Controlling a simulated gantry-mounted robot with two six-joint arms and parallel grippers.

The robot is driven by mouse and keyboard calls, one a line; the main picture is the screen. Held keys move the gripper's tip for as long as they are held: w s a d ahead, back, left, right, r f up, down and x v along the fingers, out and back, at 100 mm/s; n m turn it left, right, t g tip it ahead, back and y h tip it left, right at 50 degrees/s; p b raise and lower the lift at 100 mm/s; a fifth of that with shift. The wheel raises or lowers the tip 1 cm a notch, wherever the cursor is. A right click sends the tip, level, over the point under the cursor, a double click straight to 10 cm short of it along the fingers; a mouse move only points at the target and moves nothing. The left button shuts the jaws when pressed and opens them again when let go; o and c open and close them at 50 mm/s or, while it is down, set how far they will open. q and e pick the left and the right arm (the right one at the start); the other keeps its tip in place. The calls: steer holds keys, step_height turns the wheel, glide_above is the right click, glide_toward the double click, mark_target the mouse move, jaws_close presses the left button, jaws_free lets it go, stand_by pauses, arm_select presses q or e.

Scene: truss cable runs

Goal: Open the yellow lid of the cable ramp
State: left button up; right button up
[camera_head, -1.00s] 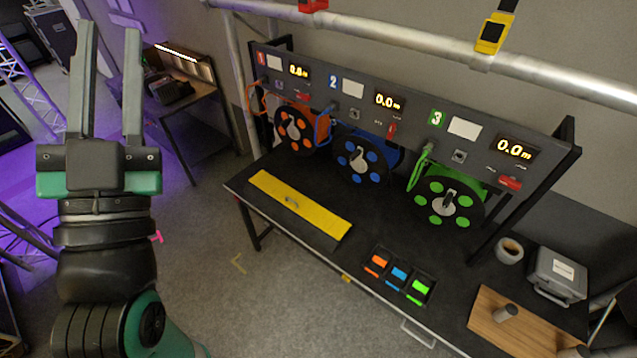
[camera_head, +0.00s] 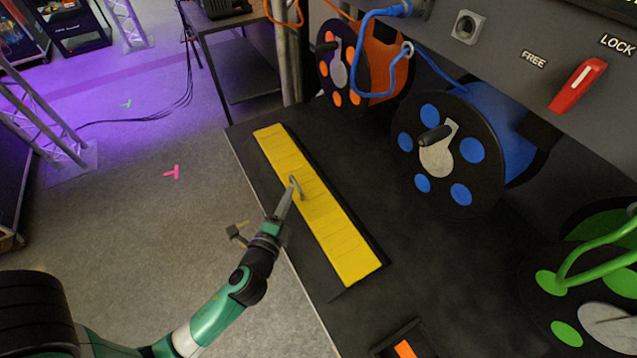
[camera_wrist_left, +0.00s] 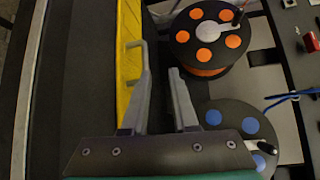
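The yellow lid (camera_head: 327,220) of the cable ramp lies flat and closed along the left part of the black table. It also shows as a yellow strip in the left wrist view (camera_wrist_left: 129,30). A small grey handle (camera_head: 295,184) stands up from it; the wrist view shows the handle (camera_wrist_left: 145,57) as a bar. My left gripper (camera_head: 289,196) is at the handle, its fingers (camera_wrist_left: 160,72) apart with nothing seen between them. One fingertip overlaps the handle's end in the wrist view; I cannot tell whether they touch. My right gripper is out of view.
An orange reel (camera_head: 340,62), a blue reel (camera_head: 437,155) and a green reel (camera_head: 560,283) stand right of the ramp under the panel. A blue cable (camera_head: 366,50) hangs there. The tabletop (camera_head: 370,200) between ramp and blue reel is clear.

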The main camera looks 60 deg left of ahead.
mark_target(299, 182)
arm_select(q)
steer(key=f, duration=0.1)
steer(key=s+f, duration=0.1)
steer(key=f, duration=0.1)
steer(key=shift+s+d, duration=0.15)
steer(key=shift+s, duration=0.1)
steer(key=shift+w+r, duration=0.35)
steer(key=shift+w, duration=0.05)
steer(key=shift+w+a, duration=0.15)
steer(key=shift+a, duration=0.15)
steer(key=shift+w+a+f, duration=0.1)
steer(key=shift+w+a, duration=0.1)
steer(key=shift+a, duration=0.1)
steer(key=b+x, duration=0.1)
steer(key=x, duration=0.9)
steer(key=shift+w+a+f+b, duration=0.15)
steer(key=shift+b, duration=0.15)
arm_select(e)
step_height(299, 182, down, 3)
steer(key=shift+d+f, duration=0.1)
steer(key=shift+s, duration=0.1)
arm_select(q)
jaws_close()
